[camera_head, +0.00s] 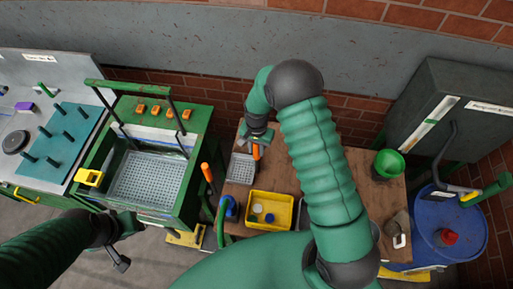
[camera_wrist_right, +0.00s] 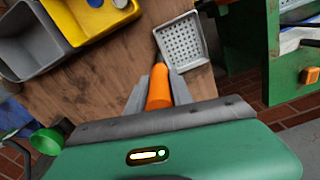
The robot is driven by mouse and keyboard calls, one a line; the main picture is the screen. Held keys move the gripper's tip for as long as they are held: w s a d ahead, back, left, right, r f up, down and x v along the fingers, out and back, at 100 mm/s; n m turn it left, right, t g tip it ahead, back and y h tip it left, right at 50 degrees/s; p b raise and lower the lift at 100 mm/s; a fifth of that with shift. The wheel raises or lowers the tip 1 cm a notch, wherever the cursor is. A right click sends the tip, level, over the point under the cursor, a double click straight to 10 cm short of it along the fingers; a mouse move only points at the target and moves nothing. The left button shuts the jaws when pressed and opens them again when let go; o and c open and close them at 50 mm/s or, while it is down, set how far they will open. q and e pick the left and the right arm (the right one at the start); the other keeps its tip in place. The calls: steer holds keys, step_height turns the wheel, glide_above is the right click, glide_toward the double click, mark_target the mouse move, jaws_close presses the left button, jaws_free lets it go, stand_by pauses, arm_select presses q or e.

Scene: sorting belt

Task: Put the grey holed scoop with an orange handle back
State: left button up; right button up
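The grey holed scoop (camera_head: 241,168) is at the left end of the wooden table, its orange handle (camera_head: 256,152) pointing up toward my right gripper (camera_head: 257,136). In the right wrist view the scoop's perforated pan (camera_wrist_right: 183,42) lies beyond the fingertips. The orange handle (camera_wrist_right: 159,90) is between the two grey fingers of my right gripper (camera_wrist_right: 160,80), which look closed against its sides. I cannot tell whether the pan touches the table. My left gripper (camera_head: 122,262) hangs low at the left, apart from the scoop; its fingers are too dark and small to judge.
A green machine with a perforated tray (camera_head: 148,178) stands left. Another orange handle (camera_head: 207,172) stands in the gap. A blue drum (camera_head: 425,235) is at right.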

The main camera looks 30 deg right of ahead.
steer(key=o, duration=0.5)
steer(key=shift+a+r, duration=0.1)
steer(key=shift+r, duration=0.3)
step_height(320, 180, up, 16)
steer(key=b, duration=0.4)
steer(key=shift+f, duration=0.2)
steer(key=shift+r, duration=0.25)
